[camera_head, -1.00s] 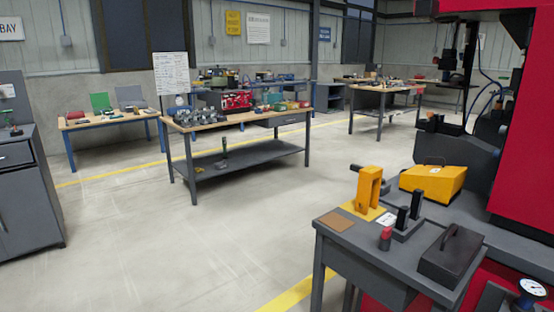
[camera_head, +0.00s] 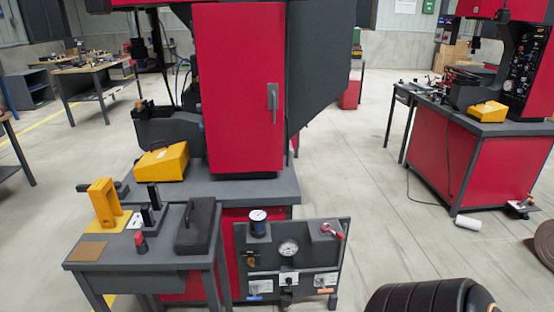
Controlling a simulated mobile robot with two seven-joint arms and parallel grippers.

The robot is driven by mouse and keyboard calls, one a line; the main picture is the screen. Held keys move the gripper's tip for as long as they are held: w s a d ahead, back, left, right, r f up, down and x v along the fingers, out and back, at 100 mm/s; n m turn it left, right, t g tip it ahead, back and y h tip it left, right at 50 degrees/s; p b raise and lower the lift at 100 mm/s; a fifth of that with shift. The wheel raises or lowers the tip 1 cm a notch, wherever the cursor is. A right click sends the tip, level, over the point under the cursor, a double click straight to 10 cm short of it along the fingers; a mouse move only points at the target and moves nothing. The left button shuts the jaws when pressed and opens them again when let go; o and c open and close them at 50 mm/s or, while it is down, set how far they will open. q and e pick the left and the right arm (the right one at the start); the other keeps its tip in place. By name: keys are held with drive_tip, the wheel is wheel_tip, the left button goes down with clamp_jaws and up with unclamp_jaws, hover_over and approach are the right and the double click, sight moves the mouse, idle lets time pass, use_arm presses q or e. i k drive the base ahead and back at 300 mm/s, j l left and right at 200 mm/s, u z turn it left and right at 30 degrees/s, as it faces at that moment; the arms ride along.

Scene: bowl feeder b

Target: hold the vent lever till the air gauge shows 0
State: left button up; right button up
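A dark grey air panel (camera_head: 333,262) stands low in front of the red machine, right of a small grey table. A round white-faced gauge (camera_head: 288,248) sits at the panel's upper middle; its needle is too small to read. A second white dial (camera_head: 257,215) faces up on top of a black fitting at the panel's upper left. A red lever (camera_head: 332,231) sticks out at the panel's upper right. Small labelled fittings line the panel's bottom. I cannot tell which part is the vent lever. Neither of my grippers is in view.
The small table (camera_head: 137,267) holds a yellow block (camera_head: 104,203), a red-topped knob (camera_head: 141,243) and a black box (camera_head: 198,225). A dark rounded shape covers the bottom right. A second red machine (camera_head: 425,153) stands at the right. The floor between is mostly clear.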

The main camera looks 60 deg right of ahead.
sight(324, 290)
drive_tip(key=z, duration=0.85)
drive_tip(key=k+z, duration=0.1)
drive_tip(key=z, duration=0.35)
drive_tip(key=j+z, duration=0.1)
drive_tip(key=z, duration=0.35)
drive_tip(key=k+z, duration=0.1)
drive_tip(key=z, duration=0.35)
drive_tip(key=i+l+u, duration=0.1)
drive_tip(key=i+l, duration=0.25)
drive_tip(key=i+l+u, duration=0.1)
drive_tip(key=i+l, duration=0.2)
drive_tip(key=i+l+u, duration=0.15)
drive_tip(key=i+l, duration=0.2)
drive_tip(key=i+l+u, duration=0.1)
drive_tip(key=i+l, duration=0.2)
drive_tip(key=l, duration=0.2)
drive_tip(key=i+l+u, duration=0.1)
drive_tip(key=i+l, duration=0.15)
drive_tip(key=l, duration=0.15)
drive_tip(key=i+l+u, duration=0.1)
drive_tip(key=i+l, duration=0.15)
drive_tip(key=l, duration=0.25)
drive_tip(key=i, duration=0.55)
